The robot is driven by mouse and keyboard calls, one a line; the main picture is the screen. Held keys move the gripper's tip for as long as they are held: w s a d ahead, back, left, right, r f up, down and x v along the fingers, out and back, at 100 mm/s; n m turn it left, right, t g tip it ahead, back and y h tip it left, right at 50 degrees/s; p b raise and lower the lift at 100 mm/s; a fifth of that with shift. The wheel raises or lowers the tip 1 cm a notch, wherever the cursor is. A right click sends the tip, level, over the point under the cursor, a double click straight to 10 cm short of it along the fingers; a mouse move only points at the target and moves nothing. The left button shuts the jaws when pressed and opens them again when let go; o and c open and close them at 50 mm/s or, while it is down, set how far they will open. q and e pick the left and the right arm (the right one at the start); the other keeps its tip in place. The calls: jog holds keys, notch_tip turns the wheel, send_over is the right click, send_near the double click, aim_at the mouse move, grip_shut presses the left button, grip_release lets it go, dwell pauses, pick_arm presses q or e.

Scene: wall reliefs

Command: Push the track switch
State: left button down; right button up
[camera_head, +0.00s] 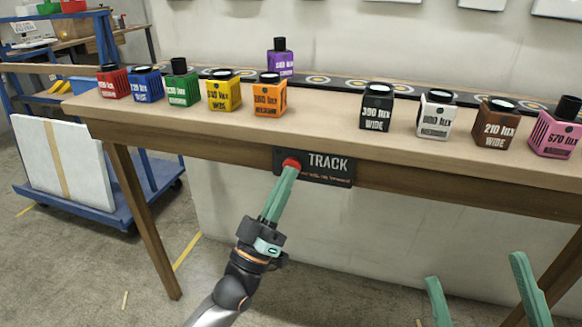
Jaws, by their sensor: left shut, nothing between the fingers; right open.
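The track switch is a red button (292,162) on a dark panel labelled TRACK (328,168), fixed to the front edge of the wooden table (210,138). My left gripper (289,170) is shut and empty. Its green fingertips are at the red button and overlap its lower part; they seem to touch it, but I cannot tell whether it is pressed in. My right gripper (482,290) is open and empty at the lower right, in front of and below the table.
Several coloured boxes with dark tops, such as a yellow one (224,92) and a black one (377,108), stand along the table. Behind them runs a dark strip with ringed spots (355,84). A blue cart (95,205) stands at left.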

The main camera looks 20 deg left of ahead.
pick_arm(q)
jog(key=shift+w, duration=0.15)
jog(key=shift+r, duration=0.1)
jog(key=shift+s+p, duration=0.35)
jog(key=shift+s, duration=0.1)
jog(key=s+p, duration=0.3)
jog(key=s, duration=0.3)
dwell(0.5)
jog(key=shift+a, duration=0.1)
